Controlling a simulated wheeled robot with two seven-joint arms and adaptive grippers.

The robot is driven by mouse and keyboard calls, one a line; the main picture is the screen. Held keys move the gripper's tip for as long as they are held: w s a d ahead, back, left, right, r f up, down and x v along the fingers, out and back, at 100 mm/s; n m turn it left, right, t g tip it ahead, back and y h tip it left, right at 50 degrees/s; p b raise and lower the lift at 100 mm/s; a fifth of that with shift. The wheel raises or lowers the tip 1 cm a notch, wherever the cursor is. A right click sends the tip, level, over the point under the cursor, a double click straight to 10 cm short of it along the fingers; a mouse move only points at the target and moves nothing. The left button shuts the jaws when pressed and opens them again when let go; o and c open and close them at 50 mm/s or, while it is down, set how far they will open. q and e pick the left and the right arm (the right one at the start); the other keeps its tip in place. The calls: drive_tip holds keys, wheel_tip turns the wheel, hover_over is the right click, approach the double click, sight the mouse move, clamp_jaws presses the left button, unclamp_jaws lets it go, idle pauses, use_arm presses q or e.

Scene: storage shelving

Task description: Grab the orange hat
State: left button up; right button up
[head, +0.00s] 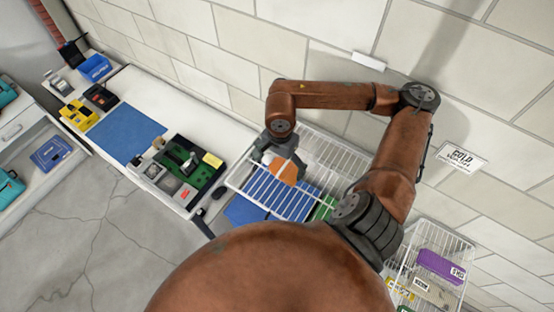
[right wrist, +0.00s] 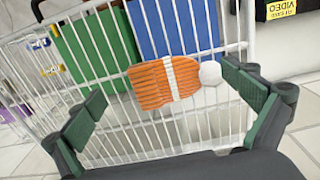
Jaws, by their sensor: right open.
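The orange hat (right wrist: 160,83) has a white stripe and a white pompom (right wrist: 210,73). It lies on the white wire shelf (right wrist: 150,140). In the head view the orange hat (head: 284,171) shows just below my right gripper (head: 279,158). In the right wrist view my right gripper (right wrist: 165,108) is open, with its green-padded fingers on either side of the hat and nothing between them held. The pompom lies close to the right finger; I cannot tell if they touch. My left gripper is not in view.
Blue and green items (right wrist: 95,50) lie under the wires. A white counter (head: 150,95) at the left holds a blue mat and several devices. A wire basket (head: 425,265) with labelled boxes hangs at lower right. The block wall stands close behind the shelf.

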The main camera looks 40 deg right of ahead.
sight(281, 176)
drive_tip(key=shift+s+d+f+p, duration=0.15)
drive_tip(key=shift+f+p, duration=0.25)
drive_tip(key=shift+f, duration=0.85)
drive_tip(key=f+p, duration=0.1)
drive_tip(key=f, duration=0.3)
drive_tip(key=shift+d+f+p, duration=0.15)
drive_tip(key=shift+d+p, duration=0.05)
drive_tip(key=shift+p, duration=0.2)
drive_tip(key=shift+f, duration=0.3)
drive_tip(key=c, duration=2.5)
